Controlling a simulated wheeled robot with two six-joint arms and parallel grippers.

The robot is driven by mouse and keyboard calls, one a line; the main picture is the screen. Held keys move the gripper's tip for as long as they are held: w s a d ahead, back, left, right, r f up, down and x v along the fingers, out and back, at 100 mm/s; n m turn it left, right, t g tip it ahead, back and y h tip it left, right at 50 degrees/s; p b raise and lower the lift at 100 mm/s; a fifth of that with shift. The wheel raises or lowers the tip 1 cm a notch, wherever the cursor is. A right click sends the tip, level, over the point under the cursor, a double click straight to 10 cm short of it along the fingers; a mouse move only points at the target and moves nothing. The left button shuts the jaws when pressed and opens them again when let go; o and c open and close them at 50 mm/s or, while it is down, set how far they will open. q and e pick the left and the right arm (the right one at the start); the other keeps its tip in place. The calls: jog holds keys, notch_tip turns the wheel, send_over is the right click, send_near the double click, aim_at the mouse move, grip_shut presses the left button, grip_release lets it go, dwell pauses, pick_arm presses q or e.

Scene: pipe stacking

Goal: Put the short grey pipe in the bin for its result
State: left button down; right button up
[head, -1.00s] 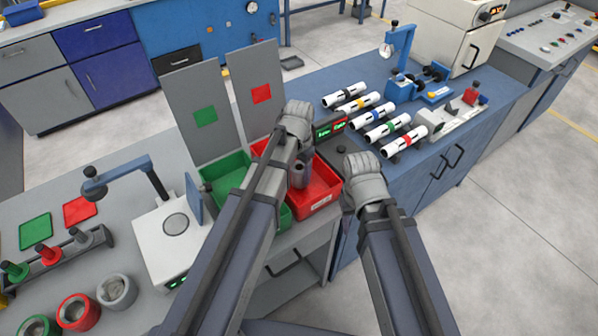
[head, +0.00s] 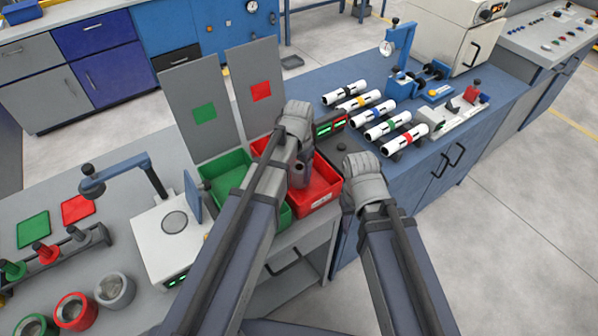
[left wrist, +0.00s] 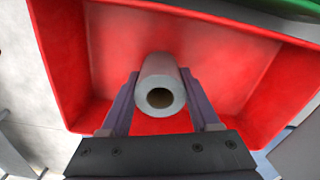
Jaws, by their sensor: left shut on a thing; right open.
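The short grey pipe (left wrist: 160,85) is between the two fingers of my left gripper (left wrist: 158,98) in the left wrist view, with its hollow end facing the camera. Red bin (left wrist: 225,60) walls and floor surround it in that view. In the head view my left gripper (head: 298,168) holds the pipe over the red bin (head: 322,192); whether the pipe touches the bin floor cannot be told. The green bin (head: 222,170) stands just left, partly hidden by my left arm. My right gripper (head: 362,168) is open, right of the red bin; its fingertips are hard to see.
Upright grey panels with a green square (head: 204,113) and a red square (head: 261,91) stand behind the bins. A small display box (head: 331,124) is behind the red bin. Several white pipes with coloured bands (head: 385,128) lie on the blue bench. A white device (head: 172,235) stands left.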

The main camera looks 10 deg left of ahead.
pick_arm(q)
jog(key=shift+f, duration=0.1)
jog(key=shift+c, duration=0.2)
grip_release()
notch_tip(320, 180, up, 8)
jog(key=p, duration=0.7)
jog(key=shift+p, duration=0.4)
jog(key=shift+f, duration=0.1)
